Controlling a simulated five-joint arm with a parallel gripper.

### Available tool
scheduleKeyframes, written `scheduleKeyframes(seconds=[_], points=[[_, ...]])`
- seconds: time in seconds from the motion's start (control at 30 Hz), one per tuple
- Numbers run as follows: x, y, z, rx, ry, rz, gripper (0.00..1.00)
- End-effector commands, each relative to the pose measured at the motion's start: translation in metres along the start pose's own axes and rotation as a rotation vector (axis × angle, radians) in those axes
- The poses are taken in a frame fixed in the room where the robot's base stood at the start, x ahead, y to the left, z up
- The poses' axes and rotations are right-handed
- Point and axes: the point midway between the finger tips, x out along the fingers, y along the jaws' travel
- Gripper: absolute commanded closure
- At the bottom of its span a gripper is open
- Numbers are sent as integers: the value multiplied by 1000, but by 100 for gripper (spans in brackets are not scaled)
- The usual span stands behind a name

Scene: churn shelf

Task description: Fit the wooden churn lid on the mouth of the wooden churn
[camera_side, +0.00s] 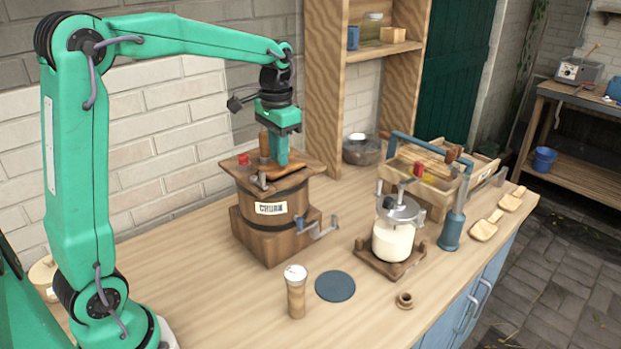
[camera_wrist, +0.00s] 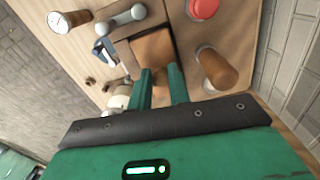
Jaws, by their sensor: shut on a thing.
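The wooden churn (camera_side: 275,215), a dark barrel with a "CHURN" label and a side crank, stands upright on its block base on the bench. A broad wooden top plate carries a red knob (camera_side: 243,159) and an upright brown handle (camera_side: 264,146). My gripper (camera_side: 276,163) points down over this top, its fingers shut on a reddish-brown wooden piece that looks like the churn lid (camera_side: 258,171). In the wrist view the lid (camera_wrist: 153,52) shows at the fingertips (camera_wrist: 160,75), with the brown handle (camera_wrist: 216,68) to its right. The mouth is hidden; I cannot tell whether the lid is seated.
A glass jar (camera_side: 393,240) with a crank stands on a wooden base to the right, before a wooden crate (camera_side: 430,190). A white-topped wooden cylinder (camera_side: 297,293), a blue disc (camera_side: 335,286) and a small ring (camera_side: 404,300) are in front. A shelf post (camera_side: 322,80) rises behind.

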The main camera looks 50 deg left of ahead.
Motion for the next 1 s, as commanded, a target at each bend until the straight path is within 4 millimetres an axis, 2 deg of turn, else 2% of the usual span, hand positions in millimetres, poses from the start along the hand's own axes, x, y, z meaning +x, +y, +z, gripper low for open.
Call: scheduleKeyframes(seconds=[1.0], points=[[14,0,0,0,1,0,100]])
